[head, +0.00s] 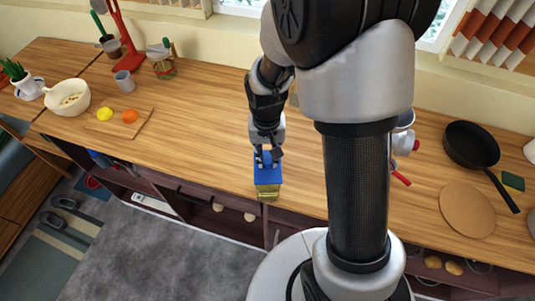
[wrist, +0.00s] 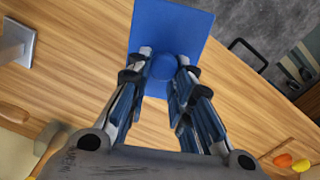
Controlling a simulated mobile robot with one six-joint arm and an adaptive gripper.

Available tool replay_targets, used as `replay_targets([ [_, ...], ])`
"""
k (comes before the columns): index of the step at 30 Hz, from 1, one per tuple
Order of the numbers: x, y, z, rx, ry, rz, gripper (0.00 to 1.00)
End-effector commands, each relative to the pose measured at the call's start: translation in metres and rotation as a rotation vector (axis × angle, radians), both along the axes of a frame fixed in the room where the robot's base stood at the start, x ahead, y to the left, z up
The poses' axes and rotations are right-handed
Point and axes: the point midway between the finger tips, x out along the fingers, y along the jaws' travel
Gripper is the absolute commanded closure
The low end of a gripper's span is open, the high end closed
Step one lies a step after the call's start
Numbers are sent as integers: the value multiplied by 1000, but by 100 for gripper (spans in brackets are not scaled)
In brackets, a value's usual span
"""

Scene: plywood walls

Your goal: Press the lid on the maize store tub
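The maize store tub (head: 267,193) stands near the front edge of the wooden counter, with yellowish contents showing through its side. The blue lid (head: 268,166) is on top of the tub. Whether it sits flush or leaves a gap is too small to tell. In the wrist view the lid (wrist: 195,30) is a flat blue plate with a round knob (wrist: 163,68). My gripper (head: 266,160) points down over the lid. In the wrist view, my gripper's fingertips (wrist: 164,60) are on both sides of the knob and appear to touch it. The lid hides the tub there.
A cutting board (head: 105,122) with yellow and orange fruit and a white bowl (head: 68,97) are at the left. A black pan (head: 470,145) and a round cork mat (head: 466,210) are at the right. The counter just left of the tub is clear.

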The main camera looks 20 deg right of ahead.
Motion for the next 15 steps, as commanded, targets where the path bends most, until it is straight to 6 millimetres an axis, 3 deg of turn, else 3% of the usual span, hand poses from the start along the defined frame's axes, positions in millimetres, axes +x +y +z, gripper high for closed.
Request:
replay_targets([
  [10, 0, 0, 0, 0, 0, 0, 57],
  [15, 0, 0, 0, 0, 0, 0, 56],
])
